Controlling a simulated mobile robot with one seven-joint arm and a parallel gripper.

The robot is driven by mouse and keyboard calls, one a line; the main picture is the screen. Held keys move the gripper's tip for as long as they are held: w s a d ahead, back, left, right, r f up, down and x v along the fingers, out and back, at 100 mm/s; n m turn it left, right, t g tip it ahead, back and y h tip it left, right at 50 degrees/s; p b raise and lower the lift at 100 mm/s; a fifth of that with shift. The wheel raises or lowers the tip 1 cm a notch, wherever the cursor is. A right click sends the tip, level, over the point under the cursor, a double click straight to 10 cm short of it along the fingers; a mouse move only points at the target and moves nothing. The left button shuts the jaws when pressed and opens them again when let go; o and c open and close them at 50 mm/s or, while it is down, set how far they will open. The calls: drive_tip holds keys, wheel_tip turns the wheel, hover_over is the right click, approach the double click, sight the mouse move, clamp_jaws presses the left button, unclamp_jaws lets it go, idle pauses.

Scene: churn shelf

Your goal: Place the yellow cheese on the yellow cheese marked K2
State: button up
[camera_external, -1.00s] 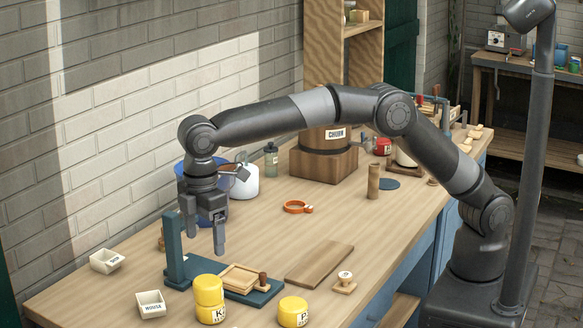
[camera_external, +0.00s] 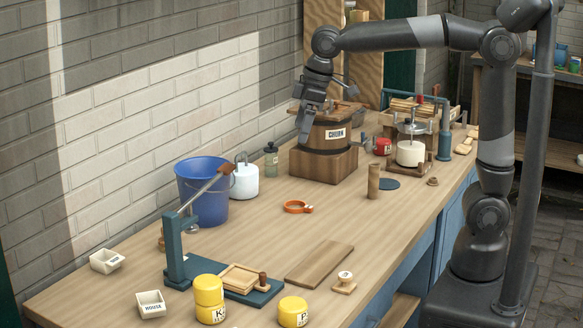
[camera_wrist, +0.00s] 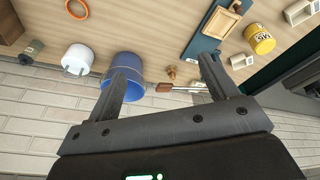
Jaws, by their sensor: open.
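Two yellow cheeses stand stacked at the front of the bench, one on top of the other. The lower cheese (camera_external: 210,314) shows a label starting with K. The upper cheese (camera_external: 208,290) sits upright on it and shows no readable mark. A separate yellow cheese (camera_external: 293,312), labelled with a P, stands to their right. In the wrist view a yellow cheese (camera_wrist: 262,42) shows at the upper right. My gripper (camera_external: 303,132) is open and empty, raised beside the wooden churn (camera_external: 326,137), far from the cheeses.
A blue press stand (camera_external: 175,250) with a wooden mould tray (camera_external: 240,278) is beside the stack. White boxes (camera_external: 150,304) lie left. A blue bucket (camera_external: 205,190), white can (camera_external: 244,180) and orange ring (camera_external: 297,207) stand further back. A brown board (camera_external: 320,264) lies right. Mid-bench is mostly clear.

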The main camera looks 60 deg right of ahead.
drive_tip(key=s+d+f+m+t, duration=0.1)
drive_tip(key=s+d+f+m, duration=0.1)
drive_tip(key=s+d, duration=0.4)
drive_tip(key=s+d+f+m+t, duration=0.1)
drive_tip(key=s+d+f+m, duration=0.1)
drive_tip(key=s+d, duration=0.4)
drive_tip(key=s+d+f+m+h, duration=0.1)
drive_tip(key=s+d+f+m, duration=0.1)
drive_tip(key=s+d+f, duration=0.2)
drive_tip(key=s+d, duration=0.2)
drive_tip(key=shift+s+d+m+t, duration=0.2)
drive_tip(key=shift+s+m+t, duration=0.1)
drive_tip(key=shift+s+t, duration=0.1)
